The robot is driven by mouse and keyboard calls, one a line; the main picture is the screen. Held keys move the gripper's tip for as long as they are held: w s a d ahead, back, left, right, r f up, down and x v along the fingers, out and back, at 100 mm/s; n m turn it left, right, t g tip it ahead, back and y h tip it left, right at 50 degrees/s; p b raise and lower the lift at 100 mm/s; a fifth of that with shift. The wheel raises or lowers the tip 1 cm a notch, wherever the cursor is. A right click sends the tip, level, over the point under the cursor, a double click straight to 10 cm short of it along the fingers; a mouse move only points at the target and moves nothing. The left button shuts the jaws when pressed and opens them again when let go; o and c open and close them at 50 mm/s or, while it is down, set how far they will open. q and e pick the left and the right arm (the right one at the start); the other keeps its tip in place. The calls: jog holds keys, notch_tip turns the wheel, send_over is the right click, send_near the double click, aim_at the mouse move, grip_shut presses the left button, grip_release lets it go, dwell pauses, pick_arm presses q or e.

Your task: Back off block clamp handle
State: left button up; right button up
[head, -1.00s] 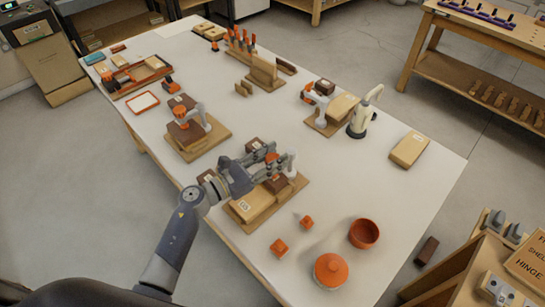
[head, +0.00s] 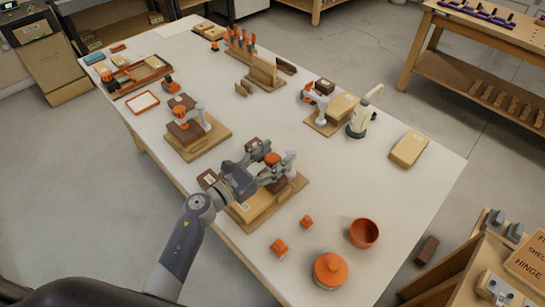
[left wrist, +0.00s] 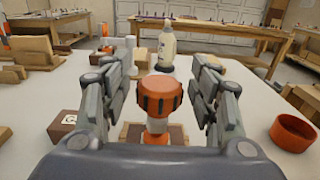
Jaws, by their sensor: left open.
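The near block clamp has an orange knob handle (left wrist: 159,95), which stands centred between my left fingers in the left wrist view, with a visible gap on both sides. In the head view the orange handle (head: 271,159) shows between the fingers, above the clamp's wooden base (head: 292,190) and beside its white-grey post (head: 290,163). My left gripper (head: 274,163) is open around the handle; it also fills the left wrist view (left wrist: 161,82). My right gripper is not in view.
Two similar clamps stand farther back, at the left (head: 190,125) and at the right (head: 316,95). A cream bottle (head: 361,118) stands beyond. An orange bowl (head: 364,233), an orange lidded pot (head: 330,270) and small orange pieces (head: 279,247) sit near the front edge.

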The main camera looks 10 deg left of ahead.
pick_arm(q)
jog(key=v, duration=1.2)
jog(key=shift+r, duration=0.1)
